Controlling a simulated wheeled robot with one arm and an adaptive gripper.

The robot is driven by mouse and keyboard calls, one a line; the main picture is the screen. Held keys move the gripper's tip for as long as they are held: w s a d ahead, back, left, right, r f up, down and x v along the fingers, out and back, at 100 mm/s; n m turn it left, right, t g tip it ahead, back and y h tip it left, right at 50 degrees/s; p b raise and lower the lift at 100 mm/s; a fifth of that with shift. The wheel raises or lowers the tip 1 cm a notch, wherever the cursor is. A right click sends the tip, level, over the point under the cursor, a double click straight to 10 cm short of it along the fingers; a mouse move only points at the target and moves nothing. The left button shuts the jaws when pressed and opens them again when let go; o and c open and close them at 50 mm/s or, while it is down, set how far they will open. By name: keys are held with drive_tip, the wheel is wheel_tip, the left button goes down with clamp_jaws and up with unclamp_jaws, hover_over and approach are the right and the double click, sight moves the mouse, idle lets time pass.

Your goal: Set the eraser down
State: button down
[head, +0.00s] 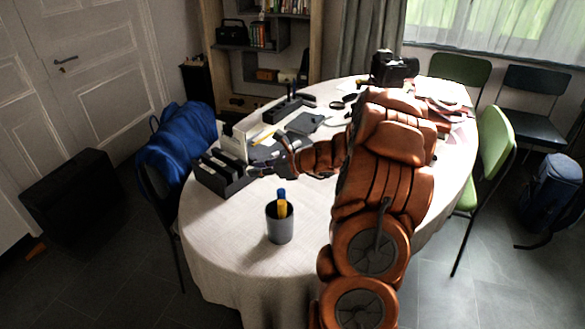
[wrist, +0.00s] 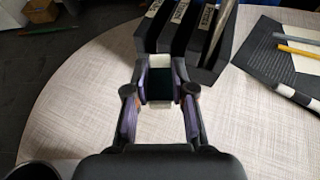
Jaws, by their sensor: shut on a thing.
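The eraser (wrist: 160,86), white with a dark green band, is between the fingertips of my gripper (wrist: 161,84) in the wrist view. My gripper is shut on it. The eraser is in front of the black labelled organizer (wrist: 205,48); I cannot tell whether it touches the tabletop. In the head view, my gripper (head: 258,170) is at the right side of the organizer (head: 222,180), over the white round table (head: 235,240). The eraser is too small to make out there.
A grey cup (head: 280,225) with blue and yellow items stands nearer on the table. A dark notebook (wrist: 262,45), a yellow pencil (wrist: 298,50) and a striped pen (wrist: 298,98) lie right of the organizer. Bare cloth lies between cup and organizer.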

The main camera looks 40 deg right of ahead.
sight(262, 199)
drive_tip(key=shift+f, duration=4.8)
drive_tip(key=shift+f, duration=0.1)
drive_tip(key=c, duration=1)
unclamp_jaws()
drive_tip(key=shift+s+r, duration=0.1)
drive_tip(key=shift+r, duration=0.1)
drive_tip(key=v, duration=1.1)
drive_tip(key=shift+s+d+r, duration=0.15)
drive_tip(key=shift+s+d, duration=0.05)
drive_tip(key=shift+s, duration=0.05)
